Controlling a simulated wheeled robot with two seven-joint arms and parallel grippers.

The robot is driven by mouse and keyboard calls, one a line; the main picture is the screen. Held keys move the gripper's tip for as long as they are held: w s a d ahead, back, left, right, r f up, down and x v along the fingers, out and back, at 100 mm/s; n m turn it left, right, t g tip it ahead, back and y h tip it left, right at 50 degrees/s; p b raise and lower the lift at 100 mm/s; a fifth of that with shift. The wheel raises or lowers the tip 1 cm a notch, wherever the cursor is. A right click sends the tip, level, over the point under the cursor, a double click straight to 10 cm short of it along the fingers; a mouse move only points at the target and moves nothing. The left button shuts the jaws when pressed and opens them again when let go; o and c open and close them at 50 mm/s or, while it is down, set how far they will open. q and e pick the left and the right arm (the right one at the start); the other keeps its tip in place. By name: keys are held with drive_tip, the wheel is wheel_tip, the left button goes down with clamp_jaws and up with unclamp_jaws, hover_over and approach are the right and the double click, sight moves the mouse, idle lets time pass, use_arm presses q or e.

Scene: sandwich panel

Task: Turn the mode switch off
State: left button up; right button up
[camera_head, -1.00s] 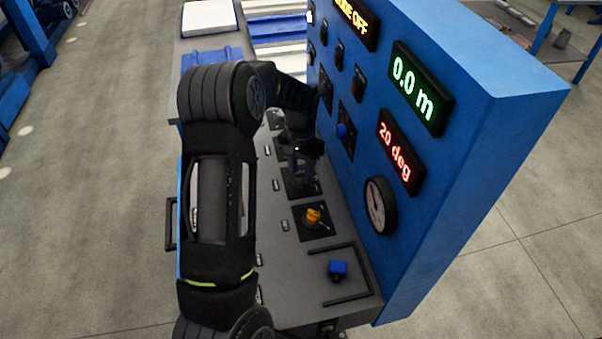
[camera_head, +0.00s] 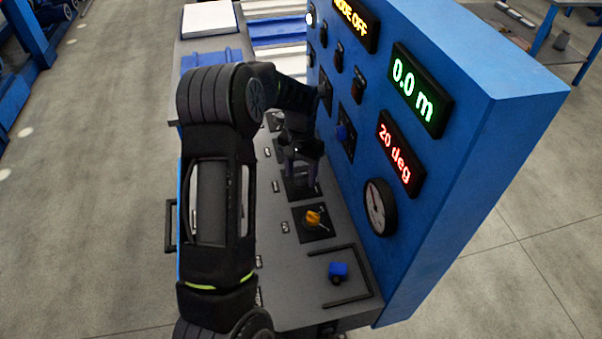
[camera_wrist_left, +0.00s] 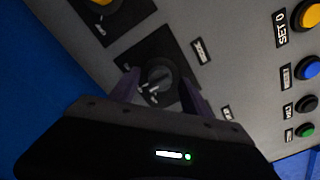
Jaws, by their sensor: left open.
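A black rotary knob (camera_wrist_left: 158,75) on a dark square plate sits on the grey console and shows in the left wrist view. Its markings are too blurred to read, so I cannot confirm that it is the mode switch. My left gripper (camera_wrist_left: 160,92) is open, with a finger on either side of the knob. I cannot tell whether the fingers touch it. In the head view my left gripper (camera_head: 301,178) is low over the console and hides most of the knob. A display (camera_head: 356,20) with yellow letters reads "MODE OFF", partly cut off at the top.
A yellow knob (camera_head: 314,217) and a blue-topped control (camera_head: 338,270) sit nearer on the console. The blue upright panel (camera_head: 480,150) stands close to the right of the gripper, carrying a gauge (camera_head: 380,206). Several coloured buttons (camera_wrist_left: 311,67) show in the wrist view.

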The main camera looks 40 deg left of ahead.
use_arm(q)
wheel_tip(320, 180, up, 8)
drive_tip(key=shift+f+b, duration=0.2)
drive_tip(key=shift+b, duration=0.25)
idle(0.3)
